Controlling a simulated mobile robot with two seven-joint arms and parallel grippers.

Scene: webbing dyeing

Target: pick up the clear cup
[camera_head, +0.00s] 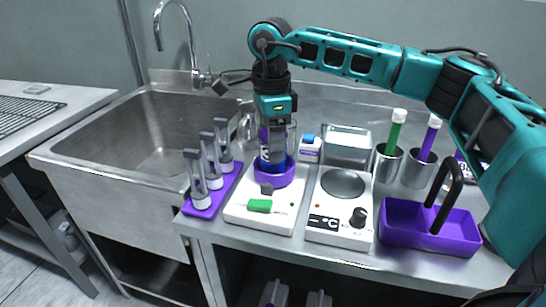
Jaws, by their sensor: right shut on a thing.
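The clear cup (291,142) stands upright in a purple ring holder (282,178) on a white device (242,205). Something blue shows low in the cup. My right gripper (276,150) points straight down from above and is shut on the clear cup. Its fingers partly hide the cup, and the exact contact is hard to make out. My left gripper is not in view.
A purple rack (203,208) with upright tubes stands left of the device, by the sink (130,172). On the right are a white hotplate (327,231), metal cups (388,163) with green and purple sticks, and a purple caddy (402,236) with a tall black handle.

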